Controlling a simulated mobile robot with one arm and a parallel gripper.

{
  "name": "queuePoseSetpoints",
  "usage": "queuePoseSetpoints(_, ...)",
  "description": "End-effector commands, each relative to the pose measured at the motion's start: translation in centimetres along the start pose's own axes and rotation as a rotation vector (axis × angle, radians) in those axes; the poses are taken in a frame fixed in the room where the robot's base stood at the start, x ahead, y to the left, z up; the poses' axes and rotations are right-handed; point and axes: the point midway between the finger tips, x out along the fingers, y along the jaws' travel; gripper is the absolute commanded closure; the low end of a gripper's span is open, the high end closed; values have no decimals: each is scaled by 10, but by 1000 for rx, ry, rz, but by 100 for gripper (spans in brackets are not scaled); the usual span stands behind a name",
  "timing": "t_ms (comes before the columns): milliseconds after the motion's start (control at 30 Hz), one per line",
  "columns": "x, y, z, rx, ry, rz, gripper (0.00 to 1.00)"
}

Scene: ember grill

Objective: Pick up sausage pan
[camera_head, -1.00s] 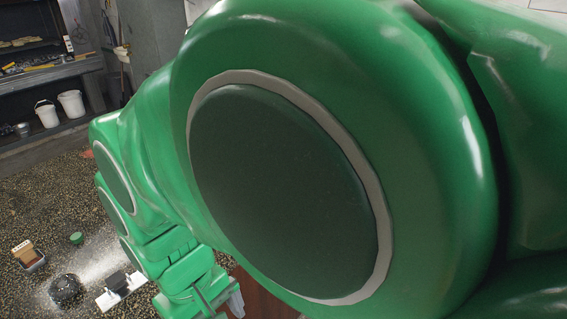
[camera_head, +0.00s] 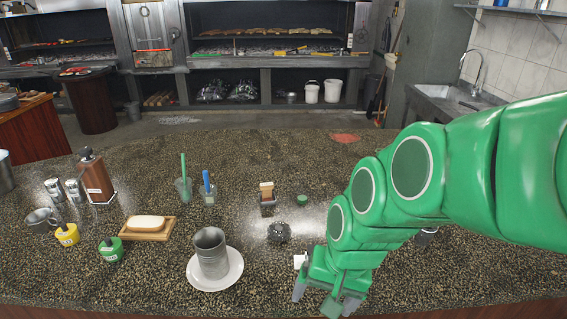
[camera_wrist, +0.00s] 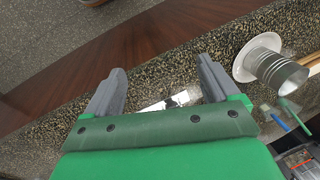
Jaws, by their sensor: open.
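I cannot make out a sausage pan for certain in either view. Dark trays or grates with reddish food sit on a round dark stand (camera_head: 85,72) at the back left, too small to identify. My gripper (camera_head: 325,300) is low at the counter's front edge, right of centre in the head view. In the wrist view my gripper (camera_wrist: 160,66) has its two fingers wide apart with nothing between them. A white item with a dark part (camera_wrist: 168,102) lies on the counter behind the fingers, partly hidden by the gripper body.
The speckled counter (camera_head: 440,280) holds a metal cup (camera_head: 210,253) on a white plate (camera_head: 233,277), bread on a board (camera_head: 165,233), bottles and brushes. Behind it, across an open floor, are grill shelves (camera_head: 265,50) with food and white buckets (camera_head: 332,90). A sink (camera_head: 447,98) stands right.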

Motion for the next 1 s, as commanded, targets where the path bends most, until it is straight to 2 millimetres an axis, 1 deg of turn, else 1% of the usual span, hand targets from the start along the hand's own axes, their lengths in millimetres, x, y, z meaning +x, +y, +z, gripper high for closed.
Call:
queuePoseSetpoints(33, 6, -17, -12, 36, 14, -45, 12)
queuePoseSetpoints(200, 20, -74, -57, 216, 76, -222, 12)
queuePoseSetpoints(400, 32, -135, -107, 474, 100, -439, 12)
queuePoseSetpoints(467, 35, -151, -122, 560, 97, -503, 12)
queuePoseSetpoints(500, 36, -161, -133, 619, 97, -548, 12)
queuePoseSetpoints(600, 40, -183, -158, 774, 81, -651, 12)
queuePoseSetpoints(733, 46, -206, -192, 988, 56, -784, 12)
queuePoseSetpoints(900, 58, -222, -237, 1287, 9, -944, 12)
queuePoseSetpoints(1000, 69, -223, -264, 1470, -16, -1033, 12)
